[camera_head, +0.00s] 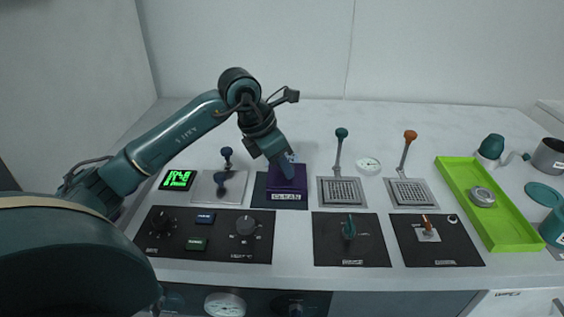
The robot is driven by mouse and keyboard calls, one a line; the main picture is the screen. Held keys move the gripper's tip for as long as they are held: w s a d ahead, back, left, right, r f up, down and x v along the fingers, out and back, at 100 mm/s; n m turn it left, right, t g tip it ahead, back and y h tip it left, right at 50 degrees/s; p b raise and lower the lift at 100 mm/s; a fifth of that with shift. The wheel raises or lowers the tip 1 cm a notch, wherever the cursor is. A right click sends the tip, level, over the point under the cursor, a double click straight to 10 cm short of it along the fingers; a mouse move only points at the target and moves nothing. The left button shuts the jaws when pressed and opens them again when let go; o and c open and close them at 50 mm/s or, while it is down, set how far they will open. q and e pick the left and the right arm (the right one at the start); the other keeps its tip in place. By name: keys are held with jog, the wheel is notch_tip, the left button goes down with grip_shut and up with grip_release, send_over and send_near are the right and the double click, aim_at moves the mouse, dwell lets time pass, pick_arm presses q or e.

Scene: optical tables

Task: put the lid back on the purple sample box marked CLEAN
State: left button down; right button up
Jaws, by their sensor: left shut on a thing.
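The purple sample box (285,184) stands on a dark mat (260,197) near the middle of the table, with a label reading CLEAN on its front. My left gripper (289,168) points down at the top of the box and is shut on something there. The held thing is mostly hidden by the gripper; it is likely the lid, but I cannot tell whether it touches the box. My right gripper is not in view.
A green digital display (178,180) and a plate with a blue-knobbed lever (227,153) stand left of the box. Two levers, teal-knobbed (341,133) and orange-knobbed (410,135), stand right. Black control panels (205,235) lie in front. A lime tray (499,232) holds a round metal part (482,196).

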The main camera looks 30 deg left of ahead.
pick_arm(q)
jog(key=shift+f, duration=0.1)
dwell(0.8)
jog(key=c, duration=0.6)
grip_release()
jog(key=shift+r+p, duration=2.6)
jog(key=shift+r, duration=0.95)
grip_shut()
